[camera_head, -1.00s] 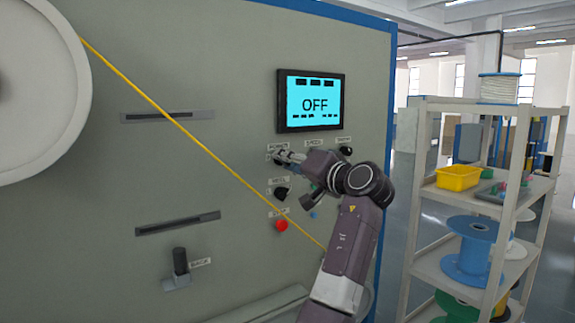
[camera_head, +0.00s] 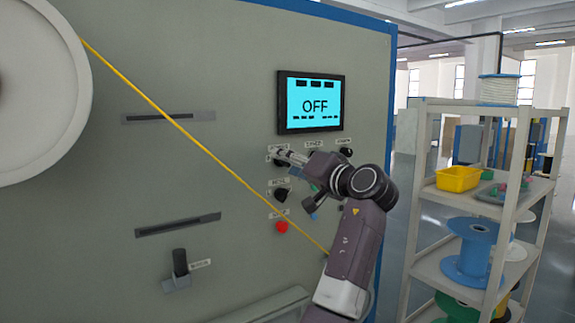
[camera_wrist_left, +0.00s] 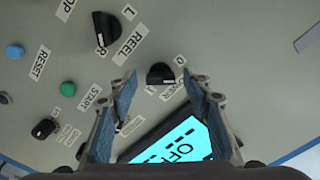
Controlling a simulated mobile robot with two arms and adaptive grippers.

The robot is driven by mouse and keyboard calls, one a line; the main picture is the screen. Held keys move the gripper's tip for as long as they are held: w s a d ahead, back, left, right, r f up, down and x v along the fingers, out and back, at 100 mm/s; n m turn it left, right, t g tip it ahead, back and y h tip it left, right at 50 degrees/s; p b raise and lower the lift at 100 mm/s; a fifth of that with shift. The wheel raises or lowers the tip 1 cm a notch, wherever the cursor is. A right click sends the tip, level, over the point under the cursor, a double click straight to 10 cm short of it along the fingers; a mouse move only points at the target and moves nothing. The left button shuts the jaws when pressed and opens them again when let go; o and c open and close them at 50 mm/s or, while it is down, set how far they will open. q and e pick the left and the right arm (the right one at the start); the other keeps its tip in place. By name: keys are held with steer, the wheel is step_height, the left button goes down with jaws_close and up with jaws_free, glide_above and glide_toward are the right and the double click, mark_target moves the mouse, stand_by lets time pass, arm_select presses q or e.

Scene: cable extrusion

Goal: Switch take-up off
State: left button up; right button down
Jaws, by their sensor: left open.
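The take-up panel's screen (camera_head: 310,101) reads OFF on light blue; part of it shows upside down in the left wrist view (camera_wrist_left: 178,143). Below it is the black power knob (camera_wrist_left: 160,73), with 0 and 1 marks beside it. In the head view it is partly hidden by my left gripper (camera_head: 282,156). In the left wrist view my left gripper (camera_wrist_left: 163,78) is open and empty. Its fingertips lie on either side of the power knob in the picture; I cannot tell how far off the panel they are. My right gripper is not in view.
A black reel knob (camera_head: 280,194) and a red stop button (camera_head: 282,227) sit below. Green (camera_wrist_left: 68,89) and blue (camera_wrist_left: 14,51) buttons are nearby. A yellow cable (camera_head: 180,120) runs diagonally across the panel. A shelf rack (camera_head: 415,190) stands at the right.

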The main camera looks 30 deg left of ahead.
arm_select(q)
steer(key=v, duration=1.1)
steer(key=shift+d, duration=0.15)
steer(key=shift+f, duration=0.1)
